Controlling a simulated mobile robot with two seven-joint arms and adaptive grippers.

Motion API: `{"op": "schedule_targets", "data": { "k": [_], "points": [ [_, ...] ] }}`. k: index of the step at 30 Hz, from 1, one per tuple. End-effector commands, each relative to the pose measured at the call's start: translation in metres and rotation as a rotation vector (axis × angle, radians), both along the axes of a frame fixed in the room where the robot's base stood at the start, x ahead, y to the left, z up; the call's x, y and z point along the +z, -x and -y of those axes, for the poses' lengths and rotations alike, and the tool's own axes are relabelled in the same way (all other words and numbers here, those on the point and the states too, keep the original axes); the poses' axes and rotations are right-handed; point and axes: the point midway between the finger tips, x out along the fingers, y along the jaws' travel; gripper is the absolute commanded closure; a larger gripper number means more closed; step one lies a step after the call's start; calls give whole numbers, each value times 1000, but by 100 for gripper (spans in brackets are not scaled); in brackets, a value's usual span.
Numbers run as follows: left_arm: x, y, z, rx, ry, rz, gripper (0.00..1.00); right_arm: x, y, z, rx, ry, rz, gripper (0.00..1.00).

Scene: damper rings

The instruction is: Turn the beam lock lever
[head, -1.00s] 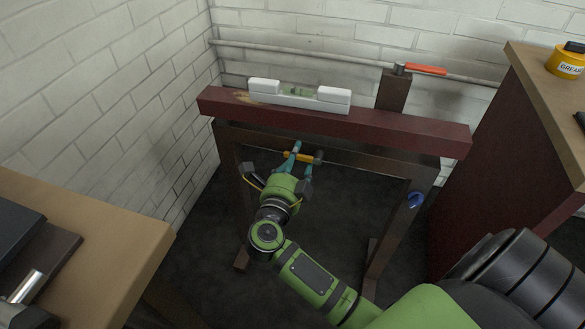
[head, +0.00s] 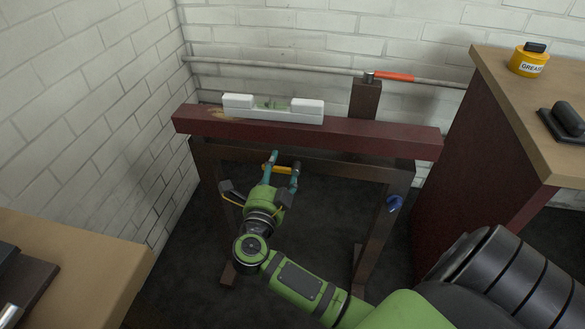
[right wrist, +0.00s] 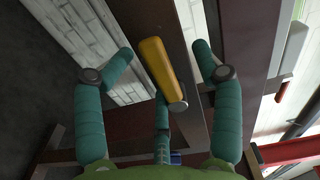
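The lock lever has a yellow-orange handle (head: 271,168) with a grey end. It lies roughly level on the dark stand's crossbar, below the dark red beam (head: 375,138). My right gripper (head: 286,159) is at the lever with its teal fingers spread. In the right wrist view the handle (right wrist: 158,65) runs slantwise between the open fingers of the gripper (right wrist: 164,52), with a gap on either side. A third finger lies near the handle's grey end; I cannot tell whether it touches. My left gripper is not in view.
A white level (head: 272,108) rests on the beam. An orange-handled tool (head: 392,77) lies on a post behind. A blue knob (head: 394,203) is on the stand's right leg. Workbenches stand left (head: 85,255) and right (head: 500,90), the latter with a yellow grease tin (head: 529,60).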

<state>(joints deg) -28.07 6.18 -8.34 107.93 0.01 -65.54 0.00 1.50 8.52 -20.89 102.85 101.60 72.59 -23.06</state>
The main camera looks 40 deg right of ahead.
Motion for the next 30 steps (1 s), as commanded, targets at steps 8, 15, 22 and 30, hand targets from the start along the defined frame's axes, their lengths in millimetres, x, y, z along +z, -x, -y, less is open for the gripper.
{"op": "schedule_targets", "data": {
  "k": [8, 15, 22, 30],
  "points": [
    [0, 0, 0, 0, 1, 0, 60, -3, 1, -2, 3, -4, -6, 33],
    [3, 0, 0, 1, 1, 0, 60, -4, 4, -6, 4, -5, -8, 33],
    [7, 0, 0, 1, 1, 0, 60, -4, 10, -13, 5, -5, -10, 33],
    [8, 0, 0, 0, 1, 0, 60, -5, 14, -18, 5, -6, -9, 33]
  ]
}}
